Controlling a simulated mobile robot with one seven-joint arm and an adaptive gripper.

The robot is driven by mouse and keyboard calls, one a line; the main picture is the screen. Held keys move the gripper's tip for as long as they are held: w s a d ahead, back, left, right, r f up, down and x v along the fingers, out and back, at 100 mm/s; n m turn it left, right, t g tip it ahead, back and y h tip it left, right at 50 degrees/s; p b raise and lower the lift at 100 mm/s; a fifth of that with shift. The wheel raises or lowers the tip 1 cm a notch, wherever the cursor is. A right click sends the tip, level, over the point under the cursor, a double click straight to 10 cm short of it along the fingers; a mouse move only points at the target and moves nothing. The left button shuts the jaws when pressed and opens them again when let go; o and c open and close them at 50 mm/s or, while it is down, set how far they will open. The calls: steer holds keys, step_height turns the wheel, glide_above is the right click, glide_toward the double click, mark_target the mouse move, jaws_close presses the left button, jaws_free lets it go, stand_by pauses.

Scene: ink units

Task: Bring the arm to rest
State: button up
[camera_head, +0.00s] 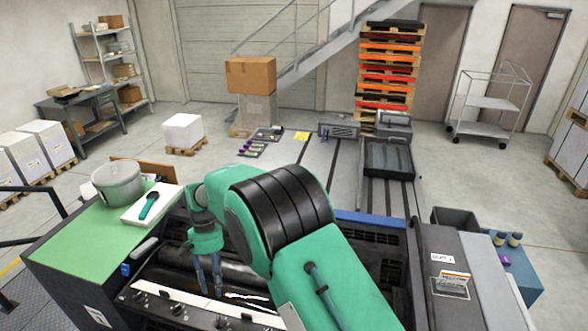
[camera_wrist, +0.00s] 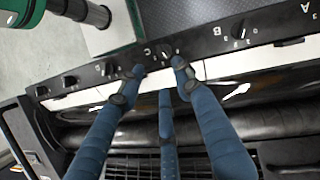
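My arm, green with black bands, reaches over the dark ink unit in the head view. My gripper (camera_head: 212,282) points down over the unit, near the white strip (camera_head: 190,300) and the row of knobs. In the wrist view, my gripper's blue fingers (camera_wrist: 155,82) are spread apart with nothing between them. The fingertips show over the white strip (camera_wrist: 85,98), close to the black knob panel (camera_wrist: 205,50) marked with letters. I cannot tell whether they touch it. A dark roller (camera_wrist: 270,122) runs across behind the fingers.
A green top (camera_head: 75,245) at the left carries a grey bucket (camera_head: 118,185) and a white block (camera_head: 135,214) with a teal-handled tool (camera_head: 149,205). A labelled grey housing (camera_head: 450,255) stands at the right. Open floor lies beyond, with a pallet stack (camera_head: 387,75) at the back.

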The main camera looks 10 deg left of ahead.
steer(key=w+d+r+m+t+y+b, duration=0.1)
steer(key=w+d+r, duration=0.2)
steer(key=d+r, duration=0.35)
steer(key=w+d+r+t+y+b, duration=0.1)
steer(key=w+d+r+b, duration=0.15)
steer(key=d+r, duration=0.45)
steer(key=s+d+r+m+t+y+b, duration=0.1)
steer(key=d+r, duration=0.3)
steer(key=d, duration=0.6)
steer(key=s+d+r+t+b, duration=0.15)
steer(key=d+r, duration=0.25)
steer(key=d, duration=0.6)
steer(key=s+d+r+m+t+b, duration=0.15)
steer(key=s+d, duration=0.25)
steer(key=d, duration=0.4)
steer(key=s+d+r+t+b, duration=0.1)
steer(key=s+d+b, duration=0.1)
steer(key=s+d, duration=0.35)
steer(key=s+d+f+t+b, duration=0.1)
steer(key=s+d+f, duration=0.1)
steer(key=s+d, duration=0.3)
steer(key=s+d+f+m+t+h+b, duration=0.1)
steer(key=s+d+f+b, duration=0.1)
steer(key=s+d, duration=0.4)
steer(key=shift+s+d+f+t, duration=0.3)
steer(key=shift+d+f+t, duration=0.1)
steer(key=shift+d+f, duration=0.45)
steer(key=shift+r+m, duration=0.15)
steer(key=shift+m, duration=0.1)
